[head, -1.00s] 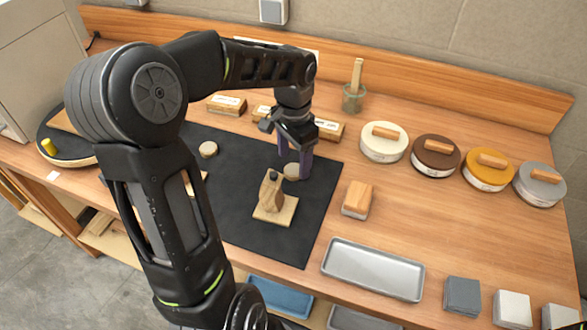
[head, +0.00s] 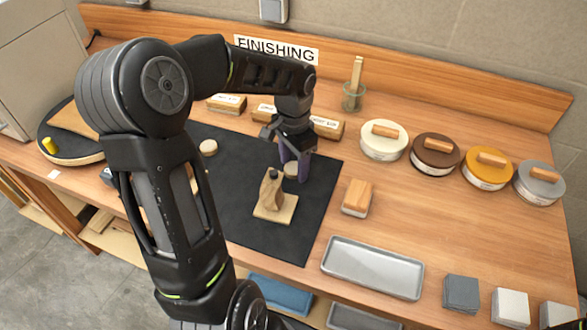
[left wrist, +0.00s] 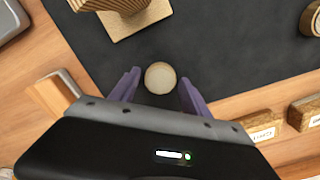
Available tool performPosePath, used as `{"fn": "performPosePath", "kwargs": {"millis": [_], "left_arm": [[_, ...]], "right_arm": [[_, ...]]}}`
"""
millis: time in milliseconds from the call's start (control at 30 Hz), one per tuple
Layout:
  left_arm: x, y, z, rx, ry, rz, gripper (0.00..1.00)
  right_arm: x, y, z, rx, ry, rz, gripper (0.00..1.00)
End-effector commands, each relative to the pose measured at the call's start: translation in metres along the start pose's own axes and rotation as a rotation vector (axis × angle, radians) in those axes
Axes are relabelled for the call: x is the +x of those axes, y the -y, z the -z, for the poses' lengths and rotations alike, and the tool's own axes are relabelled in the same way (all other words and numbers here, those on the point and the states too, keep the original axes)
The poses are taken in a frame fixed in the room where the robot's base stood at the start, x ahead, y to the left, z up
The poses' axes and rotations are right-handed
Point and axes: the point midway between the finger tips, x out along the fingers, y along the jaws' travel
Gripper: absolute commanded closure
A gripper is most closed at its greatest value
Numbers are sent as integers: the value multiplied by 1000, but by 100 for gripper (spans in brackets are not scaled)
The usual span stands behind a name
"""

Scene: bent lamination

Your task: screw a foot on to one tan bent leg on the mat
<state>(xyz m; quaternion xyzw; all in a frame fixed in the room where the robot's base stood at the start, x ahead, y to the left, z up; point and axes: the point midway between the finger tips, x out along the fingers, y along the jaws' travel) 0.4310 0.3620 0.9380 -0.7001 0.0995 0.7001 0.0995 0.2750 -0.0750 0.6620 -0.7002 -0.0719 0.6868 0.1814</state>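A tan bent leg (head: 271,187) stands upright on a pale square wooden base (head: 276,214) on the black mat (head: 240,220). It has a small dark piece at its top. In the left wrist view the base (left wrist: 140,20) shows at the top, with the leg cut off. A round pale foot (head: 291,170) lies on the mat behind the leg. My left gripper (head: 293,172) points down over this foot, open. In the left wrist view the foot (left wrist: 160,77) appears between the purple fingertips, with gaps on both sides.
Another round pale disc (head: 208,148) lies on the mat further left. A wood-backed block (head: 357,198) stands right of the mat, with a grey tray (head: 373,268) in front. Labelled wooden blocks (head: 327,128) lie behind, and several lidded tins (head: 384,142) stand at right.

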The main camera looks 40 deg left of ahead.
Motion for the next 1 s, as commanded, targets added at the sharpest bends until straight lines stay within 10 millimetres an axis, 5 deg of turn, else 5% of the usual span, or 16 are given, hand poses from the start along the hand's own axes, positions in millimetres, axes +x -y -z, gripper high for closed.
{"fn": "performPosePath", "kwargs": {"millis": [600,1000], "left_arm": [[0,0,0,0,0,0,97],[-10,0,1,0,-2,2,97]], "right_arm": [[0,0,0,0,0,0,64],[2,0,0,0,0,0,64]]}}
